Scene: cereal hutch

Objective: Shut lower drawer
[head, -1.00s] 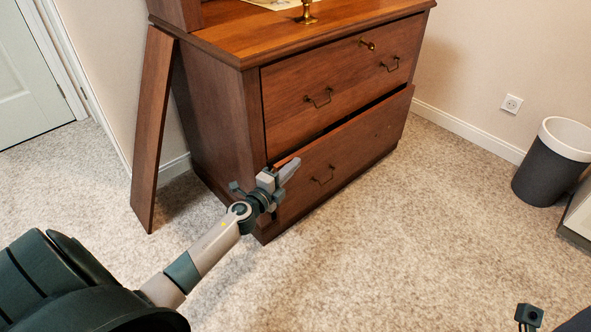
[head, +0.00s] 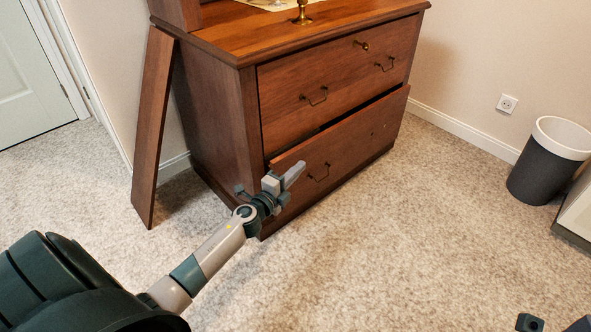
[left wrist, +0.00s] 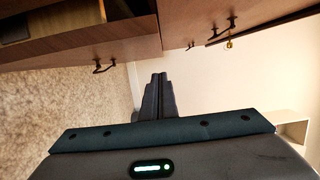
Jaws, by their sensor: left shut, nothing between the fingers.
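The lower drawer (head: 345,148) of the brown wooden hutch stands part way out, with a dark gap above its front. Its wire handle (head: 318,172) is on the front face. My left gripper (head: 293,175) is shut and empty at the left part of the drawer front, overlapping it in the head view; I cannot tell whether it touches. In the left wrist view the shut fingers (left wrist: 158,82) point past the drawer front (left wrist: 90,45), and part of the open drawer's inside shows at upper left.
The upper drawer (head: 340,80) looks closed. A wooden board (head: 153,130) leans on the hutch's left side. A grey bin (head: 545,165) with a white rim stands at the right. The carpet in front is clear.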

